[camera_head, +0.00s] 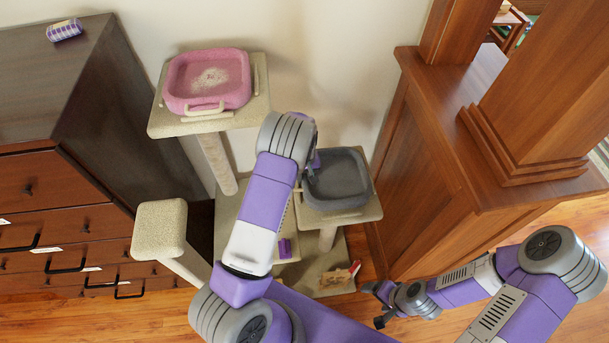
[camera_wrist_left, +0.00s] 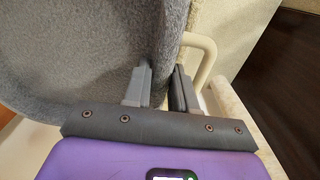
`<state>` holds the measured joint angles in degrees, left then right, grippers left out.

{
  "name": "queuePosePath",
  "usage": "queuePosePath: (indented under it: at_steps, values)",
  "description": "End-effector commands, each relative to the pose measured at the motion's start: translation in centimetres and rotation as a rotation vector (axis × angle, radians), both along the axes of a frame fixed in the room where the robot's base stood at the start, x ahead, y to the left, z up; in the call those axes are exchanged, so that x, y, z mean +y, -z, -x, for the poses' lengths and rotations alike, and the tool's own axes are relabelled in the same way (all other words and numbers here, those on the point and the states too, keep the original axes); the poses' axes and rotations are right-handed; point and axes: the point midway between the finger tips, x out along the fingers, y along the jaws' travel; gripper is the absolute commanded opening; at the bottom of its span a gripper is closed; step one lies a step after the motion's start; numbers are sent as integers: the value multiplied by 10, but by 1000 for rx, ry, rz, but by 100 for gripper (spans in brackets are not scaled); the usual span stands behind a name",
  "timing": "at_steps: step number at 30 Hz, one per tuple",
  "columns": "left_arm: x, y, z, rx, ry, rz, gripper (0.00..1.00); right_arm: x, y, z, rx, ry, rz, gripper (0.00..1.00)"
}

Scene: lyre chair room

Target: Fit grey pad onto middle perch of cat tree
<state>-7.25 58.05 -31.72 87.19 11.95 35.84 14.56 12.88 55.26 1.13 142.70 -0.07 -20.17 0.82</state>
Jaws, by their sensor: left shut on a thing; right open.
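The grey pad (camera_head: 343,183), a shallow dish with a raised rim, lies over the middle perch (camera_head: 368,214) of the cat tree. The perch's beige edge shows around it; I cannot tell whether the pad is fully seated. My left gripper (camera_head: 311,168) is at the pad's left rim, partly hidden by my arm. In the left wrist view the fingers (camera_wrist_left: 162,88) are shut on the rim of the grey pad (camera_wrist_left: 80,50), and a cream rail (camera_wrist_left: 203,52) stands close by. My right gripper (camera_head: 380,304) is open and empty, low at the right.
A pink pad (camera_head: 207,79) sits on the higher perch (camera_head: 256,113). A lower beige perch (camera_head: 159,222) is bare. A dark dresser (camera_head: 60,95) stands left, and a wooden half-wall with a pillar (camera_head: 440,170) right. A small patterned item (camera_head: 340,277) lies on the base.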

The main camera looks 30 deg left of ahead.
Motion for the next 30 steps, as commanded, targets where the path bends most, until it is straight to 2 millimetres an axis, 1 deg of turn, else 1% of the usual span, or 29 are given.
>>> queuePosePath:
  at_steps: [1,4,19,30]
  values:
    - [0,5,0,-1,0,0,0,0,5,0,0,0,0,83]
    - [0,9,0,-1,0,0,0,0,7,0,0,0,0,83]
    - [0,10,0,0,1,0,0,0,8,0,0,0,0,83]
    - [-1,18,0,1,1,1,0,0,14,0,0,0,0,83]
